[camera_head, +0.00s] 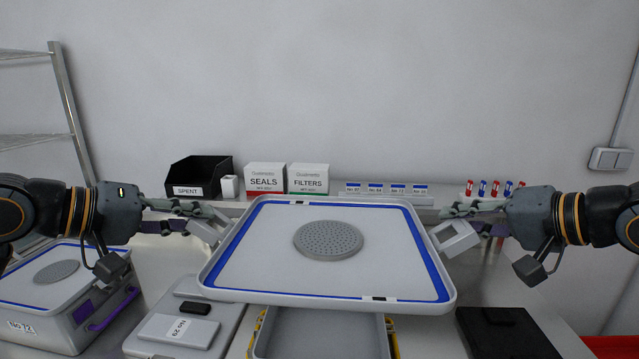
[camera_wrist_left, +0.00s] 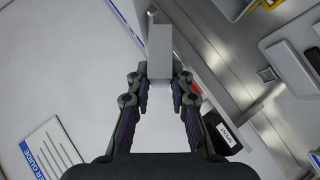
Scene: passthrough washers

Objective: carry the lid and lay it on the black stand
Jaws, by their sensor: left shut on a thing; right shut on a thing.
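The lid (camera_head: 390,250) is a pale grey panel with a blue line around its edge and a round perforated disc (camera_head: 328,240) in the middle. It is held up, roughly level, between my two grippers. My left gripper (camera_head: 200,218) is shut on its left handle; that grey handle (camera_wrist_left: 160,48) shows between the fingers in the left wrist view. My right gripper (camera_head: 462,218) is shut on its right handle (camera_head: 456,239). The black stand (camera_head: 505,335) is flat and dark, on the bench at the lower right, apart from the lid.
An open grey box (camera_head: 320,335) with yellow clips is below the lid, partly hidden. A lidded box (camera_head: 60,305) with a purple latch stands at left, beside a grey case (camera_head: 190,330). SPENT bin (camera_head: 200,175), cartons and markers line the back. A red bin (camera_head: 610,345) is at lower right.

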